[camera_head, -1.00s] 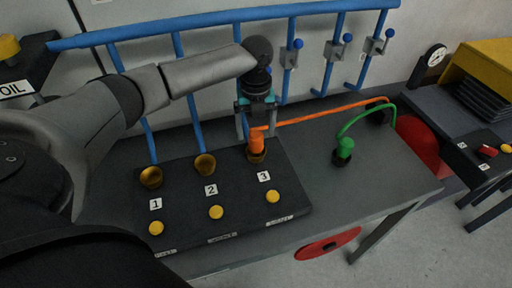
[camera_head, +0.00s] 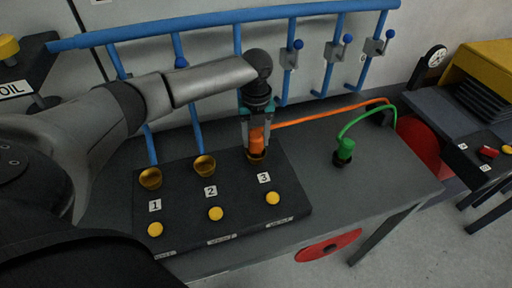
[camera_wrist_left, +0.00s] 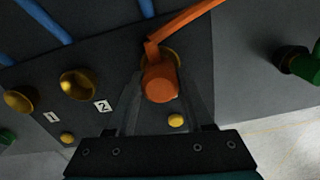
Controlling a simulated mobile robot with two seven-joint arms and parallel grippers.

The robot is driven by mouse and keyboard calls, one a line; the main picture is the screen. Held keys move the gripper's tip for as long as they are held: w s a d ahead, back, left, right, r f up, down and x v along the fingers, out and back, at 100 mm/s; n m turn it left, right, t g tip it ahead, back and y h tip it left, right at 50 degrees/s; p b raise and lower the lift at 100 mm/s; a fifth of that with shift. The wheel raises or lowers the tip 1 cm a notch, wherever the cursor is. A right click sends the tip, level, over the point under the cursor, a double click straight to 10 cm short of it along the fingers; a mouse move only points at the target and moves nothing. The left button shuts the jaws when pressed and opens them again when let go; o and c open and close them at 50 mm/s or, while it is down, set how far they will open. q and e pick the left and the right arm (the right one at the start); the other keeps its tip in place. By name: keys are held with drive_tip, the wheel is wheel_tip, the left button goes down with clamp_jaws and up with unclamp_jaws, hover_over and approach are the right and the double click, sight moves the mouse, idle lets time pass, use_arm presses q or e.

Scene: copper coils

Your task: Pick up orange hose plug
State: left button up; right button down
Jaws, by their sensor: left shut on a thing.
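The orange hose plug (camera_head: 256,141) stands upright at the brass socket (camera_head: 257,158) numbered 3 on the dark panel. Its orange hose (camera_head: 330,116) runs right across the table. My left gripper (camera_head: 257,132) comes down over the plug from above, its two fingers shut on the plug's sides. In the left wrist view the plug (camera_wrist_left: 160,83) sits between the fingers (camera_wrist_left: 165,98), with the socket partly hidden behind it. My right gripper does not show in either view.
Empty brass sockets 1 (camera_head: 150,179) and 2 (camera_head: 204,165) are left of the plug, with yellow buttons (camera_head: 215,213) in front. A green plug (camera_head: 345,149) with a green hose stands to the right. Blue pipes (camera_head: 190,75) run behind the table.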

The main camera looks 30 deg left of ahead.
use_arm(q)
clamp_jaws()
drive_tip(key=shift+r, duration=0.1)
